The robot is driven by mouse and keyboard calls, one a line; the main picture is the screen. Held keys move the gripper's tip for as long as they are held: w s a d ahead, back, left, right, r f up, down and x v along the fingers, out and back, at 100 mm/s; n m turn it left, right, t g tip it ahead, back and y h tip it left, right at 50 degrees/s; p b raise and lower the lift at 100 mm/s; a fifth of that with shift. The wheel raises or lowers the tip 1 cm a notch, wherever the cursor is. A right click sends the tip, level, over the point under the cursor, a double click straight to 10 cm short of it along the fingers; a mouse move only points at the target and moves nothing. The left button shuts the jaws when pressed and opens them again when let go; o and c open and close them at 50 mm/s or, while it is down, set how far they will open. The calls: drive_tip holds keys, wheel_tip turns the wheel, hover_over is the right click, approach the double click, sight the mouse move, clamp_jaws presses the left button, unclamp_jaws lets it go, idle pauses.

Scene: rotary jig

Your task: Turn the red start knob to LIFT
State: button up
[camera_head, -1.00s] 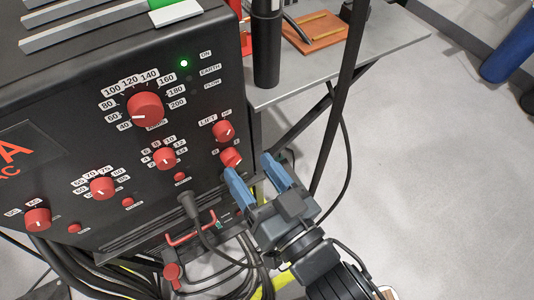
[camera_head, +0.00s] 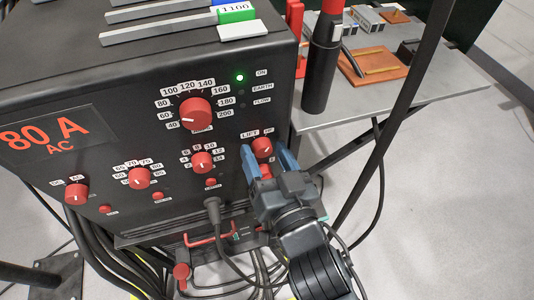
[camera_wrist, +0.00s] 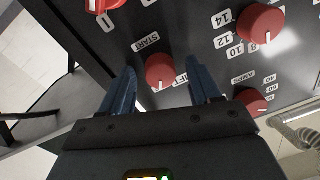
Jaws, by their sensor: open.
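The red start knob (camera_head: 262,147) is on the right of the black machine's front panel, below the LIFT and HF labels. My gripper (camera_head: 266,158) is open and empty. In the wrist view its two blue fingertips (camera_wrist: 161,68) show on either side of the start knob, with gaps. I cannot tell whether they reach fully around it.
Another red knob (camera_head: 266,170) sits just below, partly hidden by my gripper. A larger dial (camera_head: 195,112) and a smaller dial (camera_head: 202,162) are to the left. A cable plug (camera_head: 212,208) juts out below. A steel table (camera_head: 440,90) and a dark post (camera_head: 391,130) stand right.

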drive_tip(key=c, duration=1)
drive_tip(key=shift+c, duration=0.2)
drive_tip(key=shift+n, duration=0.3)
drive_tip(key=n+p, duration=0.1)
drive_tip(key=n, duration=0.4)
drive_tip(key=n+p, duration=0.1)
drive_tip(key=n, duration=0.5)
idle(0.3)
drive_tip(key=o, duration=1)
